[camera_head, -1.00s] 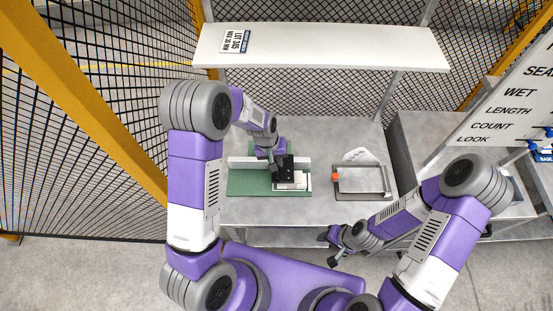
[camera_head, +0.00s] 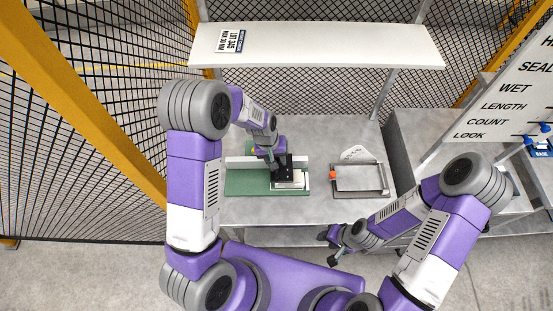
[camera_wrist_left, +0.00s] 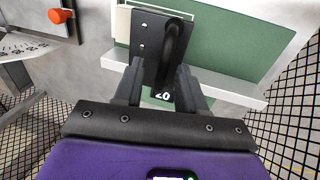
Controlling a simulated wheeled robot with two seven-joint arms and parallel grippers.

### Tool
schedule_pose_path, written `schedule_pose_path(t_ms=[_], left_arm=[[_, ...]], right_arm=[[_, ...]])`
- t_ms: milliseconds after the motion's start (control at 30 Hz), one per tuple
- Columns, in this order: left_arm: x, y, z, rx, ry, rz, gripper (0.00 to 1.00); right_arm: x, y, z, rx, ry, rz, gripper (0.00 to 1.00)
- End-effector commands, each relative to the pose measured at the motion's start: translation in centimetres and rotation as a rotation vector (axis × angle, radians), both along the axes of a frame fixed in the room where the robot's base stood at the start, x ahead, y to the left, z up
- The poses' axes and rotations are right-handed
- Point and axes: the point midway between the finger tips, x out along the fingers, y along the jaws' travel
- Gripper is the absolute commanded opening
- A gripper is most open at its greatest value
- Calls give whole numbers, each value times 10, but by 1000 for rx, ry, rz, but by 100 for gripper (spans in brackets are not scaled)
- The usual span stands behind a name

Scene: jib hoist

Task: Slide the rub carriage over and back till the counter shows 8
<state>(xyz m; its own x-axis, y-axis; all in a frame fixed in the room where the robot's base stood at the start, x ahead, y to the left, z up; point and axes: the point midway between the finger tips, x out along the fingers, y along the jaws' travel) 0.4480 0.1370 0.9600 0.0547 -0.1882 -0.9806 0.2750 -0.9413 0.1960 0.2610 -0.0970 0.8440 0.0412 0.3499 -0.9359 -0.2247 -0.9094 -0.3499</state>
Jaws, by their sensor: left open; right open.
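The rub carriage (camera_head: 284,161) is a black block with a raised black handle (camera_wrist_left: 176,42). It sits at the right part of a green board (camera_head: 245,183), against a white rail, with a pale block (camera_head: 290,179) next to it. My left gripper (camera_head: 268,158) is at the carriage. In the left wrist view its open fingers (camera_wrist_left: 160,88) point at the carriage, one on each side of the handle's near end; contact cannot be told. White digits (camera_wrist_left: 163,95) show between the fingers, upside down and hard to read. My right gripper (camera_head: 334,258) is open and empty, in front of the bench.
A grey framed device with an orange knob (camera_head: 333,175) lies right of the board, a pale dial plate (camera_head: 355,153) behind it. A white shelf (camera_head: 320,44) spans above the bench. Mesh fencing stands left and behind. Bare bench (camera_head: 260,208) lies in front of the board.

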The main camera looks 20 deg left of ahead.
Motion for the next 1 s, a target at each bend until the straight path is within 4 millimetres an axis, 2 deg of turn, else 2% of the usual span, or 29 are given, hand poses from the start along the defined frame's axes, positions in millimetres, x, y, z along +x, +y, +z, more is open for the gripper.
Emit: schedule_pose_path(t_ms=[300,433,600,1000], left_arm=[[-2,8,51,-1,-5,-1,40],[-3,11,65,-1,-3,-1,40],[-4,12,71,-1,0,-1,40],[-6,15,67,-6,8,0,40]], right_arm=[[0,0,3,0,0,0,43],[0,0,3,0,0,0,43],[0,0,3,0,0,0,43],[0,0,-2,0,0,0,43]])
